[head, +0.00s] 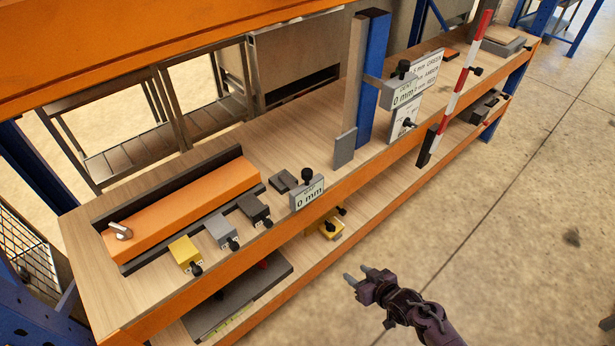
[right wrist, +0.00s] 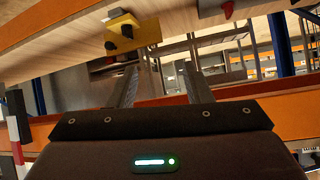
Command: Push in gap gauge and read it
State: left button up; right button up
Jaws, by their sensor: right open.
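A grey gauge (head: 308,194) with a black knob and a label reading "0 mm" stands at the bench's front edge. A second grey gauge (head: 403,90) with a black knob, also reading "0 mm", sits beside the blue-and-grey post (head: 372,75). Which one is the gap gauge I cannot tell. My right gripper (head: 357,273) is open and empty, in front of the bench and right of the nearer gauge. Its two fingers (right wrist: 156,70) show apart in the right wrist view, with a yellow block (right wrist: 127,33) with black knobs beyond them. My left gripper is not in view.
An orange bar (head: 185,208) lies in a dark channel. Yellow (head: 185,252), grey (head: 220,229) and dark (head: 253,209) knobbed blocks line the front. A red-and-white pole (head: 463,83) and a white sign naming colours (head: 426,73) stand right.

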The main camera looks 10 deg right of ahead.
jog(key=w+a+r+n+t+y, duration=0.15)
jog(key=w+r, duration=0.25)
jog(key=r, duration=0.4)
jog(key=w+a+r+n+t+y, duration=0.15)
jog(key=w+r, duration=0.25)
jog(key=r, duration=0.5)
jog(key=n+y+b, duration=0.1)
jog(key=n+y, duration=0.2)
jog(key=y, duration=0.2)
send_near(307, 171)
jog(key=x, duration=0.4)
jog(key=p+x, duration=0.1)
jog(key=x, duration=0.4)
jog(key=shift+w+a+f, duration=0.3)
jog(key=shift+f, duration=0.1)
